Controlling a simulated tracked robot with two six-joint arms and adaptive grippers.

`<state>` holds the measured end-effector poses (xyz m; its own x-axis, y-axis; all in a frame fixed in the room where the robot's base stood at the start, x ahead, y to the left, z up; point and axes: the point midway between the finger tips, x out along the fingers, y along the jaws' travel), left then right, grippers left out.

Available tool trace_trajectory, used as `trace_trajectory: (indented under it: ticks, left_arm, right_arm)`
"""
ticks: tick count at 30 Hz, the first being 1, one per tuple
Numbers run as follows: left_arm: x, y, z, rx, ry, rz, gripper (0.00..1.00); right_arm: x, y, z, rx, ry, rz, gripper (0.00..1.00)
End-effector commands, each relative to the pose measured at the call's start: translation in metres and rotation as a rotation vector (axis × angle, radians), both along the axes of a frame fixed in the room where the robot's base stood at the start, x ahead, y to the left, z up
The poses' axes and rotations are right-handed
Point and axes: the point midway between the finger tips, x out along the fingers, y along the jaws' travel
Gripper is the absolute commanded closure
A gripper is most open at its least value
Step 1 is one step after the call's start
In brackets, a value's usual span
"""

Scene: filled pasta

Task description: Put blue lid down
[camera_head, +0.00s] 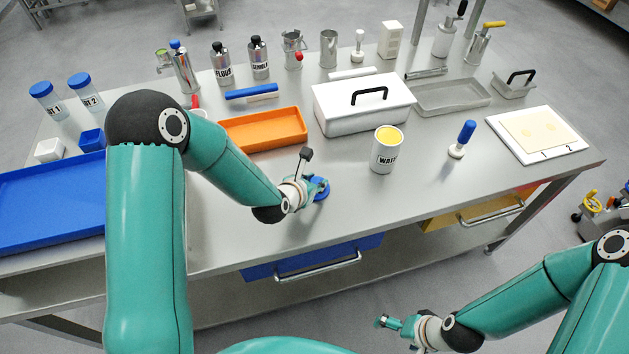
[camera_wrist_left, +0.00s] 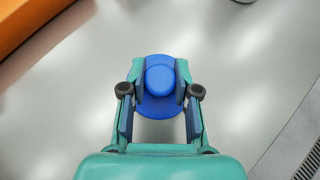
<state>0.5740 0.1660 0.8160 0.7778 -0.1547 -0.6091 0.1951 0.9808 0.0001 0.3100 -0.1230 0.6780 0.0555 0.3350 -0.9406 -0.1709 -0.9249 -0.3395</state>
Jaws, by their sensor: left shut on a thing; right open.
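The blue lid (camera_head: 321,189) is round with a raised knob. It is at the middle of the steel table, toward the front, at the end of my left arm. In the left wrist view the lid (camera_wrist_left: 160,100) sits between the two fingers of my left gripper (camera_wrist_left: 160,80), which are shut on its knob. Whether the lid touches the table is hard to tell. My left gripper also shows in the head view (camera_head: 312,187), partly hiding the lid. My right gripper (camera_head: 384,321) is open and empty, low at the front, off the table.
An orange tray (camera_head: 290,142) and a white box with a black handle (camera_head: 335,122) lie behind. A blue-handled stamp (camera_head: 457,152) stands farther right. Bare table surrounds the lid.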

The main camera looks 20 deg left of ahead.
Motion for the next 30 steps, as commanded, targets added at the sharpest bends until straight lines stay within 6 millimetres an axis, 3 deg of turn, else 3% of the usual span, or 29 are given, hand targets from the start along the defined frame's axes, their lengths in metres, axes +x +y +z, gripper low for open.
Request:
trace_trajectory:
  ticks: [2, 3, 7, 20, 30]
  left_arm:
    - [0.0, 0.0, -0.003, 0.0, 0.0, 0.0, 1.0]
    - [0.0, 0.0, -0.002, 0.0, 0.0, 0.0, 0.66]
    - [0.0, 0.0, -0.001, 0.0, 0.0, 0.0, 0.45]
    - [-0.002, 0.001, 0.002, 0.0, 0.0, 0.0, 0.45]
    - [-0.044, 0.009, 0.036, 0.001, -0.004, 0.0, 0.45]
  right_arm:
    - [0.0, 0.0, -0.004, 0.0, 0.0, 0.0, 0.01]
    - [0.0, 0.0, -0.003, 0.0, 0.0, 0.0, 0.01]
    - [0.0, 0.0, -0.002, 0.0, 0.0, 0.0, 0.01]
    - [0.0, 0.0, 0.0, 0.0, 0.0, 0.0, 0.01]
    - [0.0, 0.0, -0.01, 0.0, 0.0, 0.0, 0.01]
